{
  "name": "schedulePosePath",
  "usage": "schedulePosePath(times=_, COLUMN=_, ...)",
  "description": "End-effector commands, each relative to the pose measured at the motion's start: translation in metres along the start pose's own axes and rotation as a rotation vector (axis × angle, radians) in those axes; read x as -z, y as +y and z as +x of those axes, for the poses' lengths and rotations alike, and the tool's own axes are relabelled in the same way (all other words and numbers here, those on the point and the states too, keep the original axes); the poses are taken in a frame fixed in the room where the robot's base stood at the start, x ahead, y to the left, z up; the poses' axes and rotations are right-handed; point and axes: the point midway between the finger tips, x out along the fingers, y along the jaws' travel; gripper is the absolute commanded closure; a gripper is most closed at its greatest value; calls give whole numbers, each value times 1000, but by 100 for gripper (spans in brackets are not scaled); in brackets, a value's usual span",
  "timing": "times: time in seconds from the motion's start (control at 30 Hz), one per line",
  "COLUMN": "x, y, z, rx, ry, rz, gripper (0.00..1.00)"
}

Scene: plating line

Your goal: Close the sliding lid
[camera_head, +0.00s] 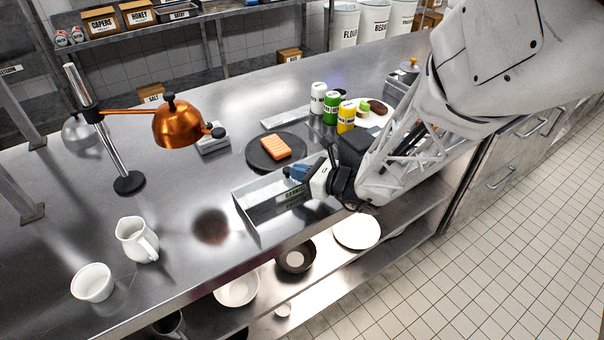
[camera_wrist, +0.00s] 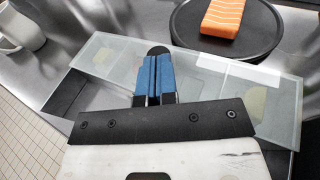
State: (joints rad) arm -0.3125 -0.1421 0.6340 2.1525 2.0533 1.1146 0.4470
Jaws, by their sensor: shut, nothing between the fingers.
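A long metal box (camera_head: 262,212) with a dark label stands near the counter's front edge. Its translucent sliding lid (camera_wrist: 105,58) spans the wrist view, and a dark uncovered strip of the box (camera_wrist: 75,98) shows at the near left. Pale contents show faintly through the lid at the right. A black rounded knob (camera_wrist: 158,50) shows just beyond my fingertips. My gripper (camera_head: 291,172) is over the box, and its blue fingers also show in the wrist view (camera_wrist: 156,62). They are shut and empty, close to the knob; I cannot tell if they touch it. My gripper hides the lid's near middle.
A dark round plate (camera_head: 257,160) with an orange salmon block (camera_head: 276,147) lies just behind the box. Several bottles, including a green one (camera_head: 331,108), stand behind at right. A copper lamp (camera_head: 176,125) and a white jug (camera_head: 137,240) are left.

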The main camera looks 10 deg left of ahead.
Motion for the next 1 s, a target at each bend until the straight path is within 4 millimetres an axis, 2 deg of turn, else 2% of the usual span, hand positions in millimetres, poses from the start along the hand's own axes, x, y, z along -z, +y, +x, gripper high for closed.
schedulePosePath(times=0.03, x=-3, y=-3, z=5, rx=0, ry=-2, rz=-4, gripper=100)
schedulePosePath(times=0.17, x=-3, y=-3, z=6, rx=0, ry=-2, rz=-4, gripper=100)
schedulePosePath(times=0.43, x=-3, y=-3, z=-3, rx=1, ry=-1, rz=-4, gripper=100)
schedulePosePath(times=1.0, x=-1, y=0, z=-65, rx=3, ry=-2, rz=-1, gripper=100)
